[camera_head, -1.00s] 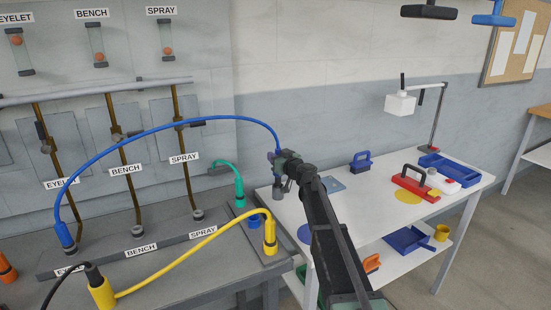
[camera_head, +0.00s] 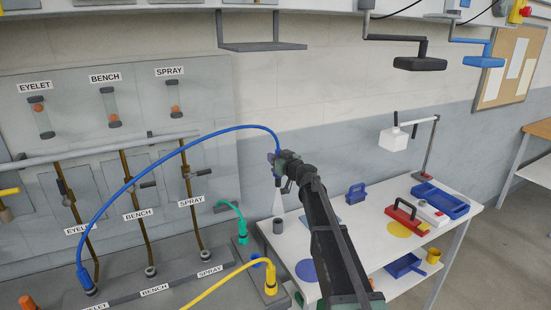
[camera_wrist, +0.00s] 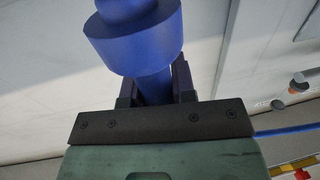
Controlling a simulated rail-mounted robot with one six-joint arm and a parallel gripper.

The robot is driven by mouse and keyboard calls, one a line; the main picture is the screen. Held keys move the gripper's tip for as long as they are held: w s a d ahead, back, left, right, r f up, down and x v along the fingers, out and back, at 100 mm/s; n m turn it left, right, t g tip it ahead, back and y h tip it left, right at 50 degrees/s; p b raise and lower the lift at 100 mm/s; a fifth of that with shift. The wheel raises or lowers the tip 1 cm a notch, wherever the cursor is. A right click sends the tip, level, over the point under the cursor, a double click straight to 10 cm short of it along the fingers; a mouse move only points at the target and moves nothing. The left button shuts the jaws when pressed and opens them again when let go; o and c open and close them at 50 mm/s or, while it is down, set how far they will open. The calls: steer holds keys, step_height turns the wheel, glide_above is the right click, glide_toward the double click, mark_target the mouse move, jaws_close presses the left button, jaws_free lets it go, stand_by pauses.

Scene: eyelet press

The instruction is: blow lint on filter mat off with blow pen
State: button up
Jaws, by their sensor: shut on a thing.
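In the wrist view my gripper (camera_wrist: 155,95) is shut on a blue cylindrical body (camera_wrist: 140,42), apparently the blow pen, with a wide collar. The blue hose (camera_head: 185,142) arches from it to a blue plug on the bench at left. A pale cone (camera_head: 278,203) spreads down from the gripper toward a small grey cylinder (camera_head: 278,226) on the table; it looks like an air jet. A flat grey-blue sheet (camera_head: 322,220), possibly the filter mat, lies partly behind my arm. I cannot make out lint.
On the table are a blue handled block (camera_head: 356,192), a red handled tool (camera_head: 406,220), a blue tray (camera_head: 441,199), a yellow disc (camera_head: 399,229) and a blue disc (camera_head: 306,270). A lamp (camera_head: 394,139) stands at the back. A yellow hose (camera_head: 215,285) crosses the left bench.

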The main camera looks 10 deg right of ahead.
steer(key=shift+r+p, duration=2.1)
steer(key=shift+r, duration=0.35)
steer(key=shift+f, duration=0.1)
